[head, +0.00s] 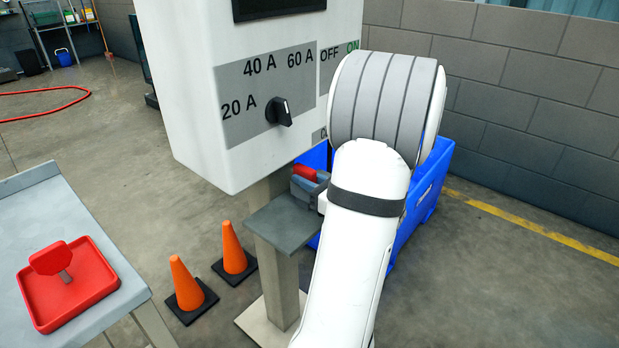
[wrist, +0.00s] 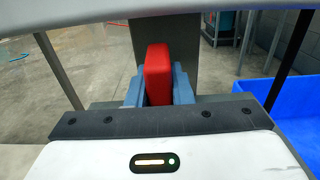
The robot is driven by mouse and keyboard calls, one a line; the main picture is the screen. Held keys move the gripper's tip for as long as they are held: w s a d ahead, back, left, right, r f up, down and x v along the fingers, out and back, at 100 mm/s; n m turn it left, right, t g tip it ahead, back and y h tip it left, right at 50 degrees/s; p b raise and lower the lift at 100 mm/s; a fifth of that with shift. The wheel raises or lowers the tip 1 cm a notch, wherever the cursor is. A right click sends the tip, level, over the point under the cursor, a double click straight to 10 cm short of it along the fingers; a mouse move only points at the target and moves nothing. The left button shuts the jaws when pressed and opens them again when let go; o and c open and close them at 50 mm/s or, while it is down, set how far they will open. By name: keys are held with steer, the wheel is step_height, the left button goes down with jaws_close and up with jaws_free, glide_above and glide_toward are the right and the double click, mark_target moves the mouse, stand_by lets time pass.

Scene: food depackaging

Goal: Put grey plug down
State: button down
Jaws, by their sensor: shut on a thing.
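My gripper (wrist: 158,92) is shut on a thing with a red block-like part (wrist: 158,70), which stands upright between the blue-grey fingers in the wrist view. The red part also shows in the head view (head: 304,172), beside the fingers. I see no grey on the held thing; its lower part is hidden, so I cannot tell if it is the grey plug. The gripper is at the small grey shelf (head: 283,226) on the post below the white control box. I cannot tell whether the held thing touches the shelf.
The white control box (head: 200,125) with a black dial (head: 279,112) overhangs close by. A blue bin (head: 432,178) stands behind my arm. Orange cones (head: 186,284) stand on the floor. A table (head: 100,225) at left bears a red tray (head: 102,290) with a red-headed piece (head: 50,258).

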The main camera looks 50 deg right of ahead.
steer(key=shift+f, duration=0.1)
steer(key=c, duration=1.3)
jaws_free()
steer(key=shift+r, duration=0.2)
steer(key=s, duration=0.4)
steer(key=s+p, duration=0.1)
steer(key=s, duration=0.3)
steer(key=s+d+p, duration=0.1)
steer(key=s, duration=0.3)
